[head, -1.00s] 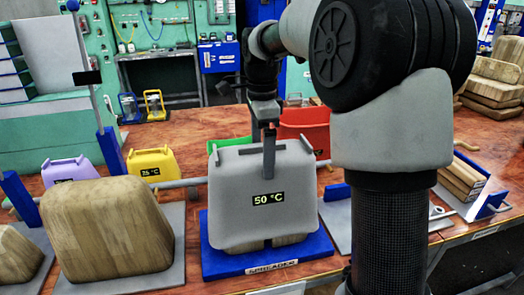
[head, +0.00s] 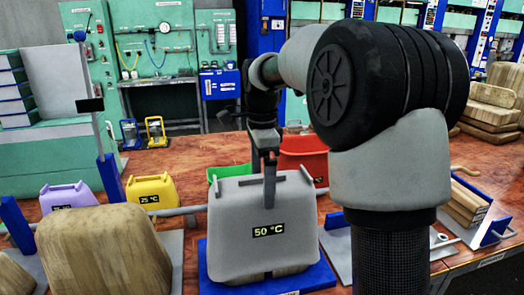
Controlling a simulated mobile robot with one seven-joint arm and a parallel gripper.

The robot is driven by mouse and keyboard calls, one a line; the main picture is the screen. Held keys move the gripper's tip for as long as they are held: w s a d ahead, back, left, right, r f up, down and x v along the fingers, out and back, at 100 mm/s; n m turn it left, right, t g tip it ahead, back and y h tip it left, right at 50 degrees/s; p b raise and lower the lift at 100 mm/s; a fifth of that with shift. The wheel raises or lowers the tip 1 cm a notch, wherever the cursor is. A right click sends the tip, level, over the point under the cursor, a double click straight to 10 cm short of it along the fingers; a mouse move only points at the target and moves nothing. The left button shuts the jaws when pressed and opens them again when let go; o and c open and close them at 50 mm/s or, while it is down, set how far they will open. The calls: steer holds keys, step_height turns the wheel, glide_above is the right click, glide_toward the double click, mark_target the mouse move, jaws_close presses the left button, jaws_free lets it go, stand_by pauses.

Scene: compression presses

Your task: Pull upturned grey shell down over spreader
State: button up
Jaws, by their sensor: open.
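The grey shell (head: 240,230), with a 50 °C display on its front, sits over the wooden spreader (head: 281,270). Only a small part of the spreader's wood shows below the shell's lower edge. The spreader stands on a blue base (head: 318,279). My gripper (head: 270,195) is at the top of the shell, with one finger hanging in front of its upper face. My gripper is open; its other finger is hidden, and I cannot tell whether it touches the shell.
A larger wooden block (head: 105,250) stands to the left. Purple (head: 66,197) and yellow (head: 152,189) shells stand behind it by a grey rail. Red (head: 305,158) and green (head: 228,172) bins are behind the grey shell. Stacked wood (head: 463,203) lies at right.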

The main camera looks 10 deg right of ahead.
step_height(320, 180, up, 17)
steer(key=p, duration=0.3)
steer(key=shift+f+p, duration=0.2)
steer(key=shift+p, duration=0.15)
steer(key=shift+s, duration=0.1)
steer(key=s+r+n+t+p, duration=0.1)
steer(key=s+n+t+p, duration=0.15)
steer(key=s+n, duration=0.5)
steer(key=s+r+n+t+p, duration=0.1)
steer(key=s+r+n+p, duration=0.3)
steer(key=s, duration=0.6)
steer(key=s+f+n+t+p, duration=0.1)
steer(key=s+f+n+t, duration=0.1)
steer(key=s+f+n, duration=0.4)
steer(key=shift+s+f, duration=0.7)
steer(key=shift+f, duration=0.4)
steer(key=shift+n, duration=0.25)
